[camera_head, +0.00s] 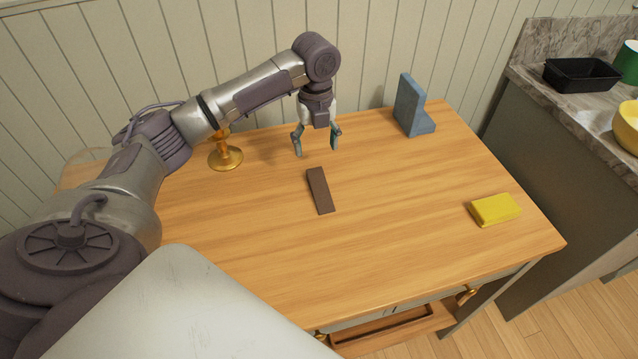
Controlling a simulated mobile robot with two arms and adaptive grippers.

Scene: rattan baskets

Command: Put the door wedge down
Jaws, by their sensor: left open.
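The dark brown door wedge (320,191) lies on the wooden table (400,230), near its middle. Its long side runs roughly front to back. My left gripper (316,146) hangs fingers down behind the wedge, toward the wall. Its two fingers are spread apart with nothing between them. The gripper appears apart from the wedge; its exact height over the table is hard to tell. My right gripper is not in view.
A blue bookend (411,108) stands at the table's back right. A yellow block (494,209) lies at the right edge. A brass stand (226,157) is behind my left arm. A counter with a black tray (582,75) and yellow bowl (627,127) is right. The table's front is clear.

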